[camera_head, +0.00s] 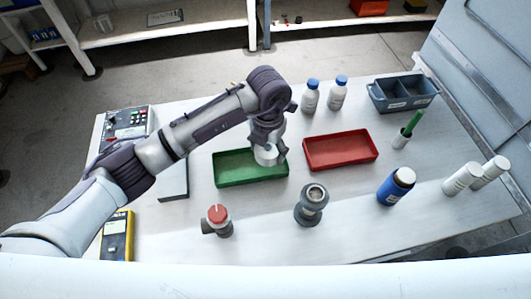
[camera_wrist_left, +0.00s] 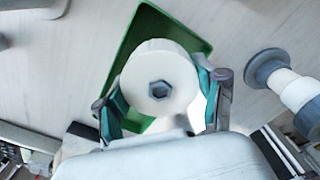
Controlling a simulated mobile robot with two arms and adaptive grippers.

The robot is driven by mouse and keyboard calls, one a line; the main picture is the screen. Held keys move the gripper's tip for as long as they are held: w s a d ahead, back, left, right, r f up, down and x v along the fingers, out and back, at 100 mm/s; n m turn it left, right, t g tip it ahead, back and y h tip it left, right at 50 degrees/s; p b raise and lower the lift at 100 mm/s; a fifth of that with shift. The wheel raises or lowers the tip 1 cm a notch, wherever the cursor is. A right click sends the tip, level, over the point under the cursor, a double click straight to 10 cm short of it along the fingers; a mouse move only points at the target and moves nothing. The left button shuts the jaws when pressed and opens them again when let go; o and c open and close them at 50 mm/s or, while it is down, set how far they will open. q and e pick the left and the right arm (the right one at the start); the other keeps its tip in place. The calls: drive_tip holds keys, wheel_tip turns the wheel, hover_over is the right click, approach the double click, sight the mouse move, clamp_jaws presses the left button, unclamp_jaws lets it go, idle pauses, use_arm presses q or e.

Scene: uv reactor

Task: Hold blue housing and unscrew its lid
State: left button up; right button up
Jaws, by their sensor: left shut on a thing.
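My left gripper (camera_head: 268,150) is above the green tray, shut on a white round piece (camera_head: 265,155) that looks like a lid. In the left wrist view the white piece (camera_wrist_left: 159,82) sits between the two fingers and has a hexagonal recess in its face. A grey-blue housing (camera_head: 311,205) stands upright on the table, right of the green tray and in front of the red one. Its top shows a pale ring with a darker centre. A bright blue cylinder (camera_head: 393,190) with a white and dark top stands farther right. My right gripper is not in view.
The green tray (camera_head: 222,172) lies under my left gripper, with the red tray (camera_head: 341,165) to its right. A red-topped fitting (camera_head: 217,218) stands in front. White bottles (camera_head: 311,95), a grey bin (camera_head: 404,105) and white cylinders (camera_head: 461,179) stand at the back and right.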

sight(266, 158)
use_arm(q)
drive_tip(key=shift+w+a+f, duration=0.1)
drive_tip(key=shift+a+f, duration=0.05)
drive_tip(key=shift+a, duration=0.05)
wheel_tip(266, 158, down, 3)
drive_tip(key=shift+f+p, duration=0.15)
drive_tip(key=shift+p, duration=0.5)
drive_tip(key=shift+f, duration=0.4)
drive_tip(key=shift+f, duration=0.15)
drive_tip(key=o, duration=1)
